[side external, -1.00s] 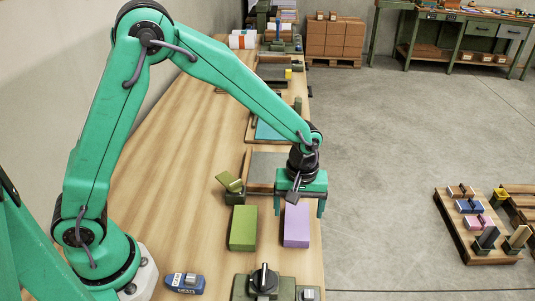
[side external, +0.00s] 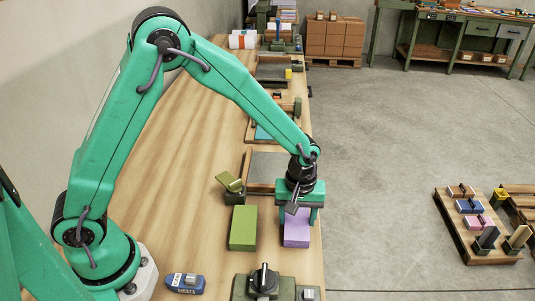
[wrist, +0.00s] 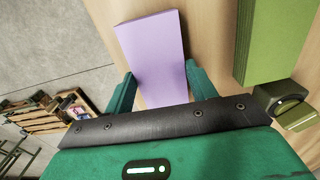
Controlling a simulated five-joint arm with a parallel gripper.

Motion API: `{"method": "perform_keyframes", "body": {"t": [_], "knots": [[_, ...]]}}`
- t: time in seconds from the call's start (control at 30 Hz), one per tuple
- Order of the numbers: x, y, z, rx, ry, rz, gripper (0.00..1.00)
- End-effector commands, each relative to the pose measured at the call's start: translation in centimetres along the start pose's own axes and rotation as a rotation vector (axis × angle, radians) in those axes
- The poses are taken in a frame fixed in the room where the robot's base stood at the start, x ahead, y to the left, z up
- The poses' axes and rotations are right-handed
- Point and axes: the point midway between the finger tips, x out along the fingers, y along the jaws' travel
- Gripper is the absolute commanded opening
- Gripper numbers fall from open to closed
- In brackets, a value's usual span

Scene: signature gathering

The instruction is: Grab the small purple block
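The small purple block (side external: 296,237) lies flat on the wooden bench near its right edge. It shows large in the wrist view (wrist: 152,52). My gripper (side external: 297,217) points down over the block's far end. Its two fingers (wrist: 160,82) stand on either side of the block and appear to touch both long sides. The block's far end is partly hidden under my gripper in the side view. The block still rests at bench level.
A larger green block (side external: 243,229) lies just left of the purple one. A tilted olive piece on a dark holder (side external: 232,184) stands behind it. A green device with a black knob (side external: 263,281) and a blue stamp-like item (side external: 185,284) are in front. The left bench is clear.

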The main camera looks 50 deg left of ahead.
Motion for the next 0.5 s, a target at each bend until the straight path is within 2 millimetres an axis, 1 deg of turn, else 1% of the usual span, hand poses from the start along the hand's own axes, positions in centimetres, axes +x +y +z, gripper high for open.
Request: {"method": "perform_keyframes", "body": {"t": [0.03,0.1,0.37,0.5], "knots": [[0.00,-0.01,0.00,0.000,0.000,0.000,0.43],[0.00,-0.01,0.00,0.000,0.000,0.000,0.30],[-0.07,0.01,-0.01,0.000,0.000,0.000,0.30],[-0.45,0.03,-0.02,0.000,0.001,0.001,0.30]]}}
